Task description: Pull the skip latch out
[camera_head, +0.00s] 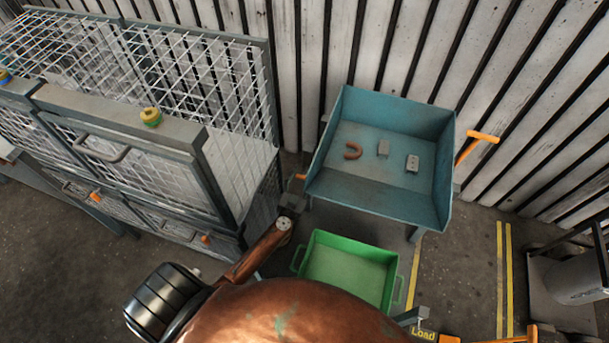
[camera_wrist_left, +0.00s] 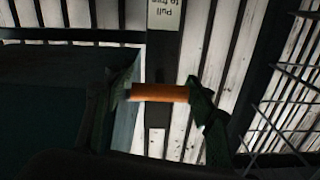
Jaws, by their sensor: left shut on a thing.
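The skip (camera_head: 385,190) is a teal open-topped bin on a stand near the slatted wall. The skip latch is an orange bar (camera_wrist_left: 160,93), seen in the left wrist view between the two dark fingers of my left gripper. In the head view a small orange end of the latch (camera_head: 300,177) shows at the skip's left side. My left gripper (camera_head: 293,196) is there and is shut on the latch. How far out the latch sits is hard to tell. My right gripper is not in view.
The skip holds a rusty U-shaped piece (camera_head: 353,151) and two small grey blocks. An orange handle (camera_head: 484,137) sticks out on its right. A green tray (camera_head: 347,268) stands below in front. A mesh cage (camera_head: 200,90) stands close on the left. A "Load" label (camera_head: 424,334) is at bottom right.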

